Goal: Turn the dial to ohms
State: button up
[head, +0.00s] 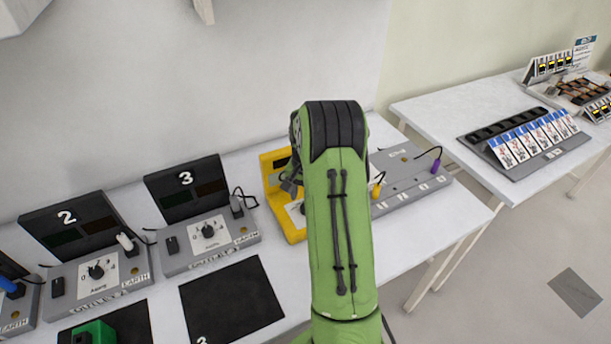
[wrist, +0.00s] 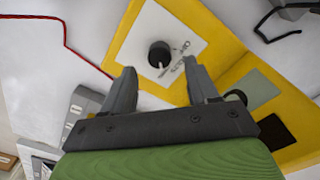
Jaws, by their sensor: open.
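The yellow meter (head: 269,162) stands on the bench in the head view, largely hidden behind my green arm. In the wrist view its yellow panel (wrist: 220,38) carries a white plate with a round black dial (wrist: 160,54). The dial has a light pointer mark; the lettering beside it is too small and tilted to read surely. My gripper (wrist: 160,68) is open, its two fingers spread to either side of the dial in the picture. I cannot tell whether they touch it or how far above it they are. In the head view my gripper is mostly hidden by the arm.
Grey numbered stations with knobs (head: 208,231) line the bench to the left. A grey box with coloured plugs (head: 416,176) stands right of the meter. A red lead (wrist: 67,35) and a black cable (wrist: 268,25) lie near the meter. A second table (head: 440,110) is at right.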

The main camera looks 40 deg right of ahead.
notch_tip(320, 180, up, 12)
jog(key=p, duration=0.1)
jog(key=shift+f, duration=0.15)
jog(key=shift+a, duration=0.1)
